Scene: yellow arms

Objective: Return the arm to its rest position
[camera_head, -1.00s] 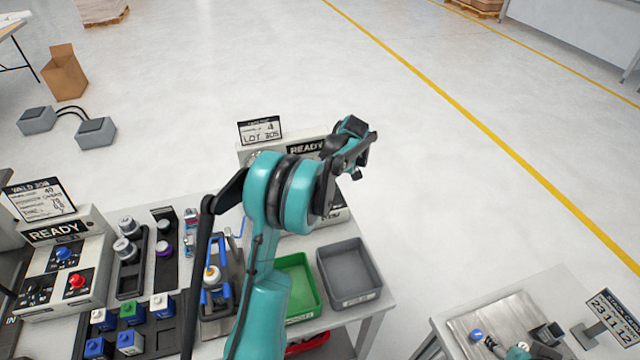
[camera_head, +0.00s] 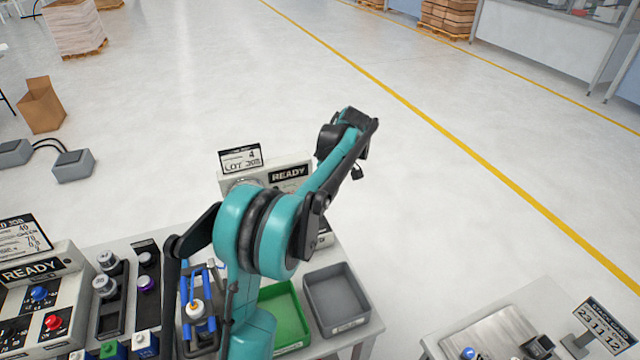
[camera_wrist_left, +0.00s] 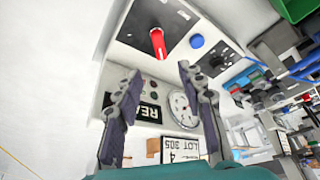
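My left arm (camera_head: 255,235) is teal with black joints and rises from the bottom of the head view. Its forearm reaches up and right to a dark wrist end (camera_head: 345,140), held in the air; the fingers are not clear there. In the left wrist view my left gripper (camera_wrist_left: 159,75) has its two dark fingers well apart, with nothing between them. Beyond them is the READY box (camera_wrist_left: 180,50) with a red knob, a blue button and a round dial. The arm partly hides this box (camera_head: 285,172) in the head view. My right gripper is not in view.
A table holds a green tray (camera_head: 283,318), a grey tray (camera_head: 335,300), a blue-framed fixture (camera_head: 198,305) and another READY box (camera_head: 30,290) at left. A LOT sign (camera_head: 241,158) stands by the rear box. A second table (camera_head: 490,330) is at right. Open floor lies behind.

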